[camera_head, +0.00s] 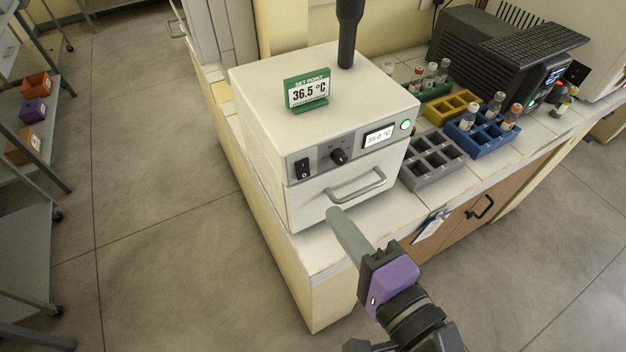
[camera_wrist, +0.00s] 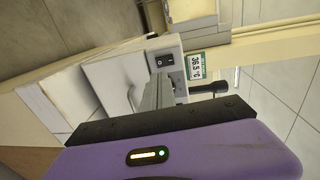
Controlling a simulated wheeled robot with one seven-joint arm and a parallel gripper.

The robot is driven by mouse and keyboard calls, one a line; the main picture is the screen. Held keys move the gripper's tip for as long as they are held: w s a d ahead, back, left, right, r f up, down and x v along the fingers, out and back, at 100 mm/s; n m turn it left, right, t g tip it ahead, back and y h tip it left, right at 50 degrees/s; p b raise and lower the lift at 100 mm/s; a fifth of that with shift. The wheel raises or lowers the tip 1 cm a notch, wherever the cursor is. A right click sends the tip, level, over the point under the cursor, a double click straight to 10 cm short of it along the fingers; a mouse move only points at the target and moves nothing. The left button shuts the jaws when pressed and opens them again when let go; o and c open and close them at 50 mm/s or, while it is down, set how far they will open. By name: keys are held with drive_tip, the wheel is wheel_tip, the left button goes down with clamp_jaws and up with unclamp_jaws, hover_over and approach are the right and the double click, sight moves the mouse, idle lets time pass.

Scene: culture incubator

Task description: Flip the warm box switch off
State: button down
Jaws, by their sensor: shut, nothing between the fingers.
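The warm box (camera_head: 330,110) is a white cabinet on the bench, with a grey control strip and a drawer handle on its front. Its black rocker switch (camera_head: 302,168) sits at the left end of the strip; it also shows in the wrist view (camera_wrist: 167,60). The display (camera_head: 379,136) reads about 35.0 °C and a round light (camera_head: 405,125) beside it glows green. My gripper (camera_head: 333,213) is shut and empty, in front of the drawer, below and right of the switch and apart from it. In the wrist view the fingers (camera_wrist: 158,85) point toward the box front.
A black knob (camera_head: 339,156) sits right of the switch, above the drawer handle (camera_head: 356,186). A green set-point sign (camera_head: 308,91) reading 36.5 °C stands on top. Grey (camera_head: 433,160), blue (camera_head: 481,135) and yellow (camera_head: 450,107) racks stand to the right.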

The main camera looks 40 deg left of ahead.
sight(303, 177)
drive_tip(key=p+x, duration=0.2)
drive_tip(key=x, duration=0.6)
drive_tip(key=shift+w+a, duration=0.2)
drive_tip(key=shift+a, duration=0.05)
drive_tip(key=shift+f+b, duration=0.1)
drive_tip(key=shift+b, duration=0.25)
drive_tip(key=shift+a+f+b, duration=0.1)
drive_tip(key=shift+f+b, duration=0.05)
drive_tip(key=shift+b, duration=0.2)
drive_tip(key=shift+a+f+y+b, duration=0.15)
drive_tip(key=shift+y+b, duration=0.25)
drive_tip(key=shift+b, duration=0.55)
drive_tip(key=shift+w+b, duration=0.1)
drive_tip(key=shift+b, duration=0.2)
drive_tip(key=shift+a+p, duration=0.2)
drive_tip(key=shift+p, duration=0.1)
